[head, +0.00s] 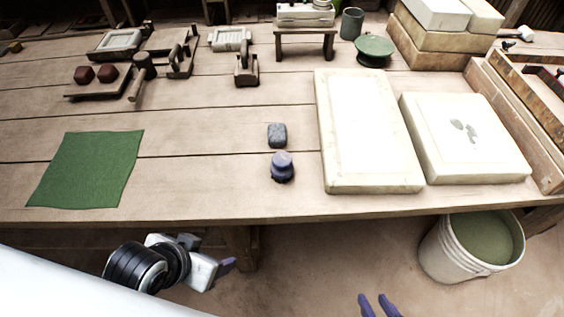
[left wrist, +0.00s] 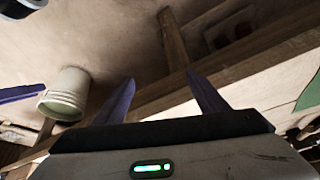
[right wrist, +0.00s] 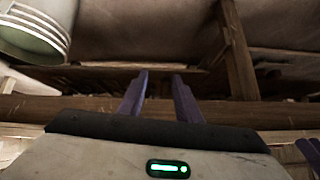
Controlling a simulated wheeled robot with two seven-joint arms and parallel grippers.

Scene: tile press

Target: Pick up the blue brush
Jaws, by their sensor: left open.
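The blue brush (head: 282,167), a small dark-blue piece with a rounded knob on top, stands upright near the front edge of the table. My left gripper (head: 226,266) is in front of and below the table edge, left of the brush and apart from it. In the left wrist view its two purple fingers (left wrist: 165,88) are spread with nothing between them. My right gripper (head: 374,302) shows only its purple fingertips at the bottom of the head view. In the right wrist view its fingers (right wrist: 161,76) are apart and empty. Neither wrist view shows the brush.
A dark grey-blue block (head: 277,134) lies just behind the brush. Pale slabs (head: 369,130) (head: 464,137) lie to its right. A green cloth (head: 86,169) lies at the left. A bucket (head: 451,260) stands below the table. The wood between cloth and brush is clear.

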